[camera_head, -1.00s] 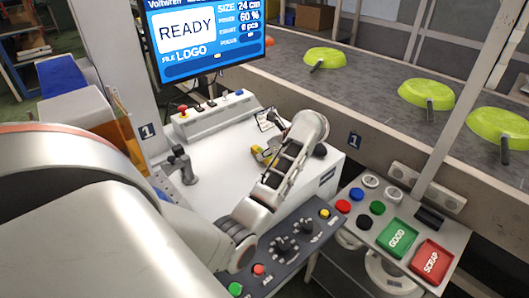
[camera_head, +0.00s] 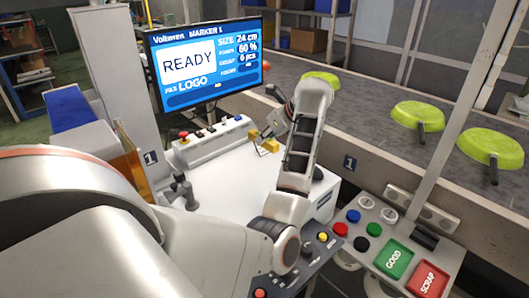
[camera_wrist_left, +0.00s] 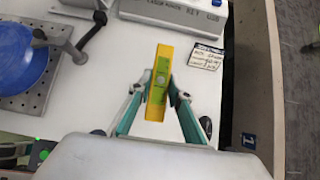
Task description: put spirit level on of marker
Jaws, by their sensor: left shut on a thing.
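The spirit level is a short yellow bar with a green face. In the left wrist view the level (camera_wrist_left: 159,85) stands lengthwise between the fingertips of my left gripper (camera_wrist_left: 158,94), which is shut on it. In the head view the left gripper (camera_head: 268,138) is at the back of the white marker bench, with a small yellow part of the level (camera_head: 269,145) showing; the arm hides some of it. The marker's white top (camera_head: 222,197) lies below and in front. I cannot tell whether the level touches it.
A blue round piece (camera_wrist_left: 20,52) sits on a perforated plate (camera_wrist_left: 42,92). A printed card (camera_wrist_left: 206,55) lies right of the level. The screen (camera_head: 205,62) reads READY. A button box (camera_head: 210,143) stands behind; a conveyor (camera_head: 375,105) with green pans runs at right.

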